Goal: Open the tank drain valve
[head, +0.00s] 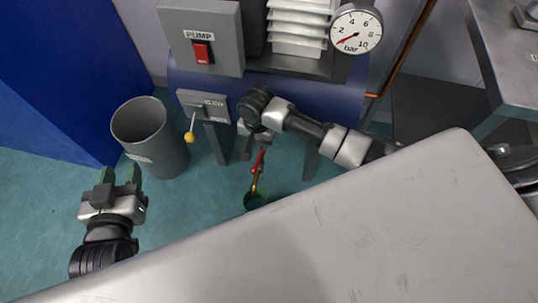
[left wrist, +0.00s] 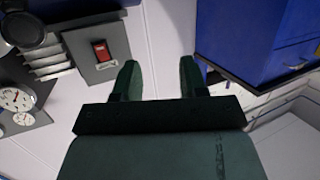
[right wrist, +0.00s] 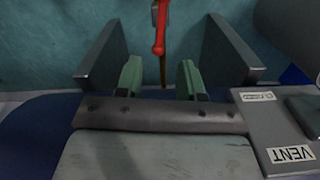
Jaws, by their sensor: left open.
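The drain valve has a red lever handle (head: 258,160) on a brass body (head: 254,184), below the blue tank (head: 310,97). In the right wrist view the red handle (right wrist: 159,30) is at the top centre, in line with the gap between the fingers. My right gripper (right wrist: 159,80) is open, its green fingers apart on either side of that line; contact with the valve cannot be seen. In the head view its fingers are mostly hidden by its own wrist beside the valve. My left gripper (head: 120,174) is open and empty, at the lower left, far from the valve.
A green container (head: 256,200) stands under the valve. A grey bin (head: 150,140) stands left of it. A VENT box (head: 204,105) with a yellow-knobbed lever (head: 190,137), a PUMP switch box (head: 202,45) and a pressure gauge (head: 356,28) are near the tank. Dark tank legs (right wrist: 103,55) flank my right gripper.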

